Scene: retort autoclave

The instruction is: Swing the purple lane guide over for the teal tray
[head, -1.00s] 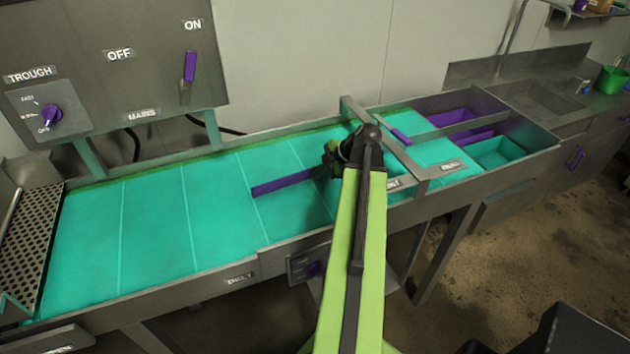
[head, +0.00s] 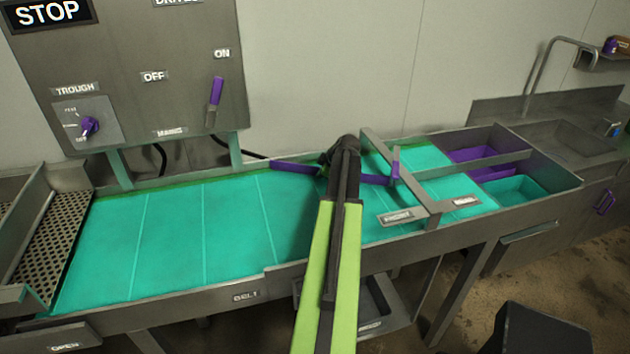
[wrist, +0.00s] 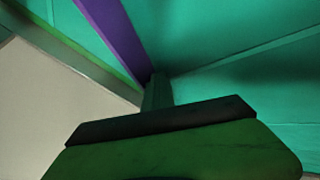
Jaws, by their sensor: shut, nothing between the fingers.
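The purple lane guide (head: 294,167) is a thin bar across the teal belt (head: 235,220). Its left end lies at the belt's far edge. Part of it is hidden behind my arm, and a purple stretch shows again to the right, ending by a short upright purple piece (head: 395,164) at the cross-frame. My gripper (head: 326,164) is shut and empty, beside the guide near the far side of the belt. In the wrist view the guide (wrist: 112,32) runs down to the fingertip (wrist: 156,95); I cannot tell whether they touch. The teal tray (head: 516,189) sits at the belt's right end.
Purple trays (head: 470,154) sit behind the teal tray, at the belt's right end. A grey cross-frame (head: 405,185) spans the belt. A control panel (head: 130,85) stands behind the belt at left, and a perforated chute (head: 60,235) is at the left end. The belt's left part is clear.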

